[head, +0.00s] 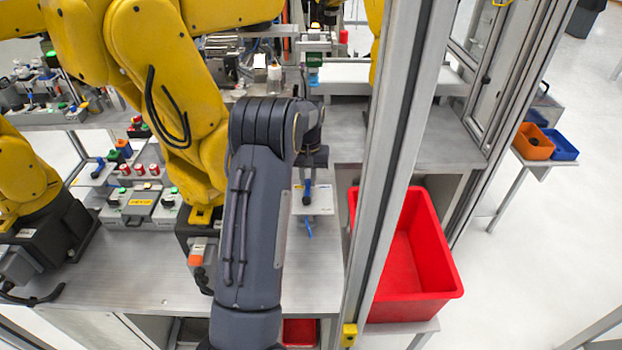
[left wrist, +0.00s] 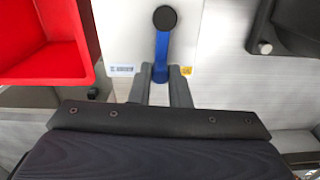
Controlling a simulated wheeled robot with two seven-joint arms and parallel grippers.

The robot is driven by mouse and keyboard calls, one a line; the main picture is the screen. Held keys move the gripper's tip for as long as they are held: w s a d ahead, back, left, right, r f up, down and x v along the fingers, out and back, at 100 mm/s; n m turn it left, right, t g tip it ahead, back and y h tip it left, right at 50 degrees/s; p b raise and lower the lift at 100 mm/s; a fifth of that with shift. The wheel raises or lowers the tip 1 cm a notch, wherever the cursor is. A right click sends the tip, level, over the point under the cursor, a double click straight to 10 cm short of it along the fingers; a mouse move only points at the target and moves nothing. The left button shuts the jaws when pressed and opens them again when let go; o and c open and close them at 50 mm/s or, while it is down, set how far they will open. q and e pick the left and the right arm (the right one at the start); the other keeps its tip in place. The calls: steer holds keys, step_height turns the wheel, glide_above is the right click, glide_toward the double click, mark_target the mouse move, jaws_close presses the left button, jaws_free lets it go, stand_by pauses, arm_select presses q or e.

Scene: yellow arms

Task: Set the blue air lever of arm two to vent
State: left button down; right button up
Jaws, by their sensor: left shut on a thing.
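The blue air lever (left wrist: 161,48) shows in the left wrist view, with a round black end (left wrist: 165,18), on a pale panel (left wrist: 120,40) with a small barcode label and a yellow label. In the head view the lever (head: 307,192) shows beside my forearm, on a light grey box (head: 322,203). My left gripper (left wrist: 160,78) has one finger on each side of the lever's lower part and is shut on it. In the head view the gripper (head: 309,172) is mostly hidden behind my dark wrist. My right gripper is not in view.
Yellow robot arms (head: 160,70) stand close on the left. A metal post (head: 397,150) rises just right of the lever, with a red bin (head: 410,255) beyond it. Small control boxes (head: 138,203) sit on the bench at left. The front bench top (head: 140,262) is largely clear.

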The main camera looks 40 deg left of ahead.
mark_target(306, 180)
arm_select(q)
steer(key=shift+s+a+n, duration=0.15)
steer(key=shift+n, duration=0.25)
steer(key=c, duration=1.4)
jaws_free()
steer(key=shift+o, duration=0.2)
step_height(306, 180, up, 8)
steer(key=shift+f+b, duration=0.1)
steer(key=shift+b, duration=0.5)
